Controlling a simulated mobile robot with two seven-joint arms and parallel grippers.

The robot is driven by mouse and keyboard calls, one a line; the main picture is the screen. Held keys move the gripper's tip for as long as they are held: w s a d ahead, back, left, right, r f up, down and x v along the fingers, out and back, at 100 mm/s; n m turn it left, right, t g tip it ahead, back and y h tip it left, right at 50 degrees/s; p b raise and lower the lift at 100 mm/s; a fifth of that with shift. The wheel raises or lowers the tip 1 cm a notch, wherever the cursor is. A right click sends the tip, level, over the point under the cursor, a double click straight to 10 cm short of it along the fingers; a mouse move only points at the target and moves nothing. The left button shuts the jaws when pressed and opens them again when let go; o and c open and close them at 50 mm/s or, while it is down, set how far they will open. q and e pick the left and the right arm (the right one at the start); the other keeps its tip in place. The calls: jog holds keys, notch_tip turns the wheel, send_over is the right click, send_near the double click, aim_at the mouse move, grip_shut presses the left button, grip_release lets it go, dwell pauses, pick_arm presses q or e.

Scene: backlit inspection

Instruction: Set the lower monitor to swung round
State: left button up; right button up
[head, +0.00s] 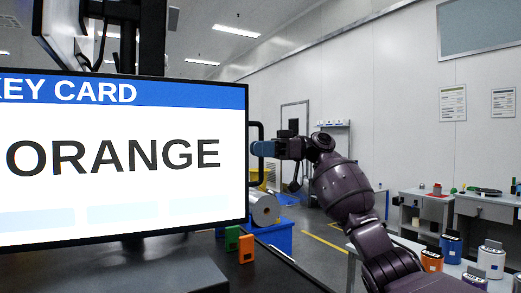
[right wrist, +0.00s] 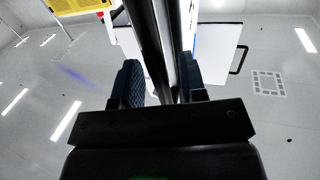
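The lower monitor (head: 120,205) fills the left of the head view, its screen facing me and reading "KEY CARD" and "ORANGE". A black handle (head: 262,128) stands out from its right edge. My right gripper (head: 262,149) is at that handle, its arm coming in from the right. In the right wrist view, the two dark fingers (right wrist: 161,80) stand apart on either side of a dark upright bar (right wrist: 148,40), with light gaps showing beside it. Whether either finger touches the bar is unclear. My left gripper is not in view.
An upper monitor (head: 62,35) hangs at the top left on a dark post (head: 152,40). A green block (head: 232,238) and an orange block (head: 246,248) stand below the lower monitor's right corner. A blue bin (head: 275,238) is behind them. Side tables with several containers are at right.

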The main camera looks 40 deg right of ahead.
jog(key=shift+d, duration=0.1)
jog(key=v, duration=1)
jog(key=shift+s+d, duration=0.2)
jog(key=shift+d, duration=0.15)
dwell(0.3)
